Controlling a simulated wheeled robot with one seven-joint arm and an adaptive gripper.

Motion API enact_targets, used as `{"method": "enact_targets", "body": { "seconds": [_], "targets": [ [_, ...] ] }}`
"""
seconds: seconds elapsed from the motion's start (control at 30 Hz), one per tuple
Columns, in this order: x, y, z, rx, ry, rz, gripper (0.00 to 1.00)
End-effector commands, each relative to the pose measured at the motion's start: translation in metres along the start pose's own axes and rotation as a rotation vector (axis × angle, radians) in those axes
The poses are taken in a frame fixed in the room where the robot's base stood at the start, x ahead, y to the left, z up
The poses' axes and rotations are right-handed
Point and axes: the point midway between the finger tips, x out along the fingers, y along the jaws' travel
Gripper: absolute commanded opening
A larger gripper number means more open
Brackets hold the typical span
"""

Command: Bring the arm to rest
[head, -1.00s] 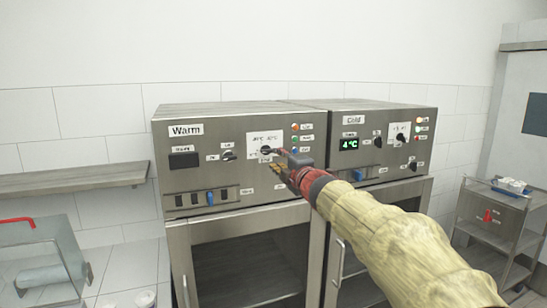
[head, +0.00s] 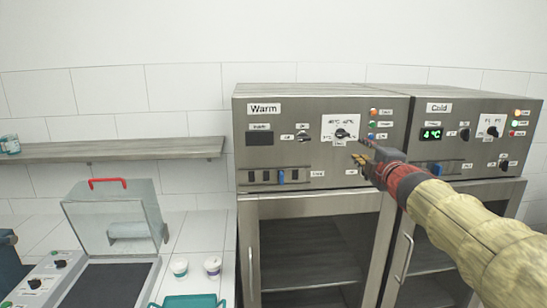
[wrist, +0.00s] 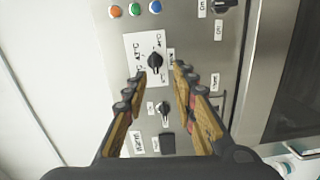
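My arm, in a yellowish sleeve, reaches in from the right of the head view to my gripper (head: 360,153). The gripper is in front of the Warm unit's panel (head: 222,127), just below and right of its black dial (head: 341,134). In the wrist view, the two fingers (wrist: 159,76) are apart with nothing between their tips. The dial (wrist: 155,61) shows just beyond them, on a white label. Whether the fingers touch the panel is not clear.
The Cold unit (head: 470,108) stands right of the Warm unit, its display reading 4°C. A wall shelf (head: 110,150) is at left. The wall above is clear.

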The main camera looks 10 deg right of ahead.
Motion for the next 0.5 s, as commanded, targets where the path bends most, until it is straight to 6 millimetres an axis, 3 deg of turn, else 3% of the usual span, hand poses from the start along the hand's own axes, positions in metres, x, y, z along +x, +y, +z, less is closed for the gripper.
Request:
{"method": "enact_targets", "body": {
  "seconds": [0.07, 0.17, 0.27, 0.37, 0.5],
  "targets": [
    [-0.002, -0.023, 0.023, 0.106, -0.088, -0.054, 0.27],
    [-0.018, -0.073, 0.055, 0.290, -0.236, -0.151, 0.27],
    [-0.059, -0.123, 0.076, 0.508, -0.411, -0.249, 0.27],
    [-0.110, -0.170, 0.076, 0.709, -0.564, -0.342, 0.27],
    [-0.187, -0.225, 0.051, 0.943, -0.737, -0.469, 0.27]
  ]
}}
